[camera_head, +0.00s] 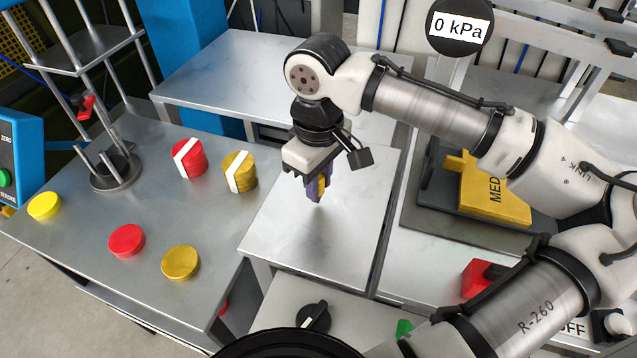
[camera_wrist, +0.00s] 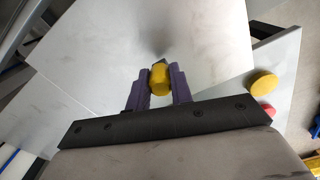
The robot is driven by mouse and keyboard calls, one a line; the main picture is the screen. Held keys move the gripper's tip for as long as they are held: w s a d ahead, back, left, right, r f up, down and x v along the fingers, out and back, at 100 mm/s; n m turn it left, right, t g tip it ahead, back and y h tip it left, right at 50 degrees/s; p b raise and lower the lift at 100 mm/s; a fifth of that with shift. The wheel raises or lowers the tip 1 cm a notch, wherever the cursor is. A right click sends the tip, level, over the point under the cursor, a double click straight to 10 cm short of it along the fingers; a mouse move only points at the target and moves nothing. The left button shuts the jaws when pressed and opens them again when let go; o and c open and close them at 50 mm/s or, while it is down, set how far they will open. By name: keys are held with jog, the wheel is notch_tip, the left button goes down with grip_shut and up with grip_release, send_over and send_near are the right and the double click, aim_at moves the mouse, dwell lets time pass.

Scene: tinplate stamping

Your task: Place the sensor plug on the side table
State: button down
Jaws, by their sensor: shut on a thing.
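My gripper (camera_head: 317,187) is shut on the sensor plug (camera_head: 322,188), a small yellow piece with a dark tip pointing down. In the wrist view the plug (camera_wrist: 160,79) sits between the two purple fingers of my gripper (camera_wrist: 159,88). The fingers hide part of its sides. The gripper is over a bare metal table top (camera_head: 289,238) in the middle of the head view; I cannot tell whether the tip touches it. Which of the metal tops is the side table, I cannot tell.
The left table (camera_head: 75,215) holds red and yellow discs (camera_head: 127,241) and a post stand (camera_head: 113,170). A yellow block marked MED (camera_head: 495,195) lies in a grey fixture at right. A black knob (camera_head: 315,318) is in front. The back metal top (camera_head: 245,75) is mostly clear.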

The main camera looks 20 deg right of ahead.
jog(key=shift+f, duration=0.75)
jog(key=shift+f, duration=0.2)
jog(key=c, duration=1.2)
grip_release()
jog(key=shift+c, duration=0.2)
notch_tip(320, 180, up, 12)
jog(key=shift+r, duration=0.25)
